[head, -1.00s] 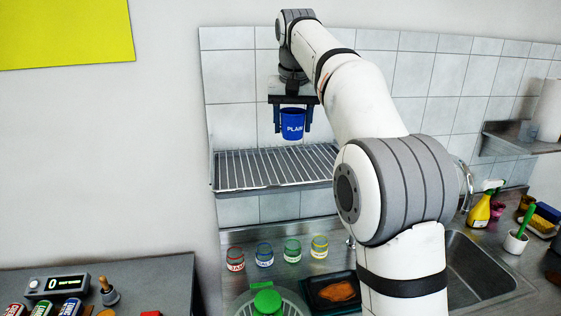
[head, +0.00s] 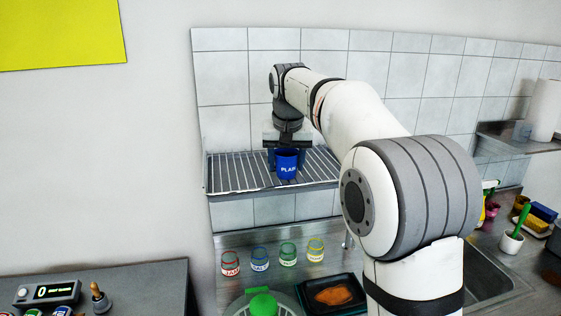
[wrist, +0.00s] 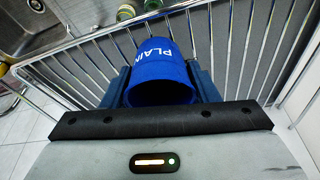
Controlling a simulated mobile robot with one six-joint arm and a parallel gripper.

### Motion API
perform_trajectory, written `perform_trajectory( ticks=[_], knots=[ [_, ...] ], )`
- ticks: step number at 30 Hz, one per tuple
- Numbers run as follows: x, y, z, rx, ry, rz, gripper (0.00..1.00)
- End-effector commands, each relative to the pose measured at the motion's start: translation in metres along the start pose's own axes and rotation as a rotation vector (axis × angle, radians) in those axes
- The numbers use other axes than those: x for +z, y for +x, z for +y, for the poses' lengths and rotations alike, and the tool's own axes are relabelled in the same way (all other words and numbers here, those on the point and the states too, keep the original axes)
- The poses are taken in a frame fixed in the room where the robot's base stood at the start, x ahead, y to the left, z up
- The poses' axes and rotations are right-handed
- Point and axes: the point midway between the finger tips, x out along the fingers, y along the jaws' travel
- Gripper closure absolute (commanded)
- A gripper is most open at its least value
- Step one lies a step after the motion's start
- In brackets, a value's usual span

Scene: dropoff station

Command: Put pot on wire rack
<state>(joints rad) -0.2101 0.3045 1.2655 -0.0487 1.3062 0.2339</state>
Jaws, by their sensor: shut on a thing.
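The pot is a blue cup-shaped container with white lettering, in the head view (head: 287,164) and in the wrist view (wrist: 160,72). My gripper (head: 287,158) is shut on it, with a finger on each side. The pot is upright in the head view, at the middle of the wire rack (head: 232,178), a wall shelf of metal bars. In the wrist view the rack's bars (wrist: 85,62) run close around the pot. I cannot tell whether its base touches the bars.
Below the rack, several small jars (head: 260,258) stand on the steel counter beside a dark tray (head: 332,294). A sink (head: 488,272) is at the right. A tiled wall (head: 232,80) stands behind the rack. The rack's left part is clear.

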Motion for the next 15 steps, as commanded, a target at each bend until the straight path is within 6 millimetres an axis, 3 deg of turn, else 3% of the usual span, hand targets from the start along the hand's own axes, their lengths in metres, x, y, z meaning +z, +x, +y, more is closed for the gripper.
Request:
perform_trajectory(
  ticks=[9, 10, 15],
  knots=[
    [0.0014, 0.0043, -0.0006, 0.0, -0.001, -0.001, 0.71],
    [0.0011, 0.0032, -0.0006, 0.0, -0.001, 0.0, 0.44],
    [0.001, 0.003, -0.0009, 0.0, -0.001, 0.0, 0.3]
  ],
)
